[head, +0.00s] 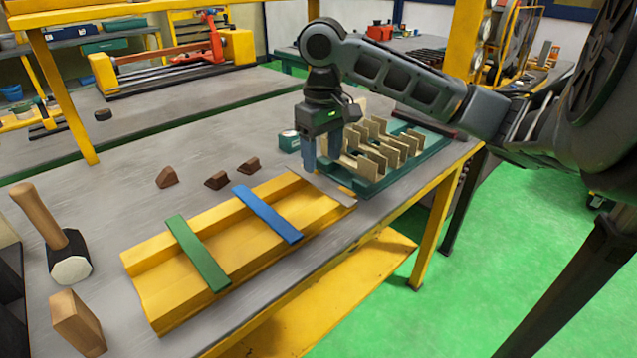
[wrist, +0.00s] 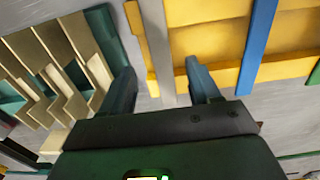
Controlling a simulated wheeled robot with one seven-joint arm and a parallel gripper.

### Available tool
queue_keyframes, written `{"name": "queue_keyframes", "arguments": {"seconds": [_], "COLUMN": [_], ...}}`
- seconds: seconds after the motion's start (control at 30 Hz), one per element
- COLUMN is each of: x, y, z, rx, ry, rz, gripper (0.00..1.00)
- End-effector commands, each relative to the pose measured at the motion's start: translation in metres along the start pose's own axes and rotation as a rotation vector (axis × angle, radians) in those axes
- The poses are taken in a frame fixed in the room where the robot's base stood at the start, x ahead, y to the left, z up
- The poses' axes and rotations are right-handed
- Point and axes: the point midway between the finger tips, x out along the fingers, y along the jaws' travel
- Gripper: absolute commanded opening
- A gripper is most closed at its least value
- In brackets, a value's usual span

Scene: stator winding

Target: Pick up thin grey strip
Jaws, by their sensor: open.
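The thin grey strip (head: 328,188) lies across the right end of the yellow trough (head: 165,301). In the wrist view, the grey strip (wrist: 157,45) runs up the picture between the two fingers, with yellow trough showing on both sides of it. My gripper (head: 322,155) is open and empty, above the table near the trough's right end. In the wrist view, my gripper's fingers (wrist: 160,66) stand apart on either side of the strip's line. I cannot tell the exact height gap.
A blue strip (head: 268,214) and a green strip (head: 198,252) also cross the trough. A green rack (head: 372,187) with beige slotted pieces stands close right of the gripper. Brown wedges, a mallet (head: 69,262) and a wooden block (head: 77,322) lie left.

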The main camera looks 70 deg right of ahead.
Motion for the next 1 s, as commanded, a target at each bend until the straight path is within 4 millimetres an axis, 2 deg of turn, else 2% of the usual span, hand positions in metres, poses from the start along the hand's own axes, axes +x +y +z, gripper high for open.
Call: {"name": "queue_keyframes", "arguments": {"seconds": [0.3, 0.43, 0.67, 1.0], "x": [0.042, 0.05, 0.05, 0.05], "y": [0.001, 0.001, 0.0, 0.0], "z": [0.003, 0.003, 0.003, 0.003], "rx": [0.001, 0.001, 0.0, 0.0], "ry": [0.0, 0.003, 0.004, 0.004], "rz": [-0.001, -0.001, -0.001, -0.001], "gripper": [0.62, 0.62, 0.61, 0.28]}}
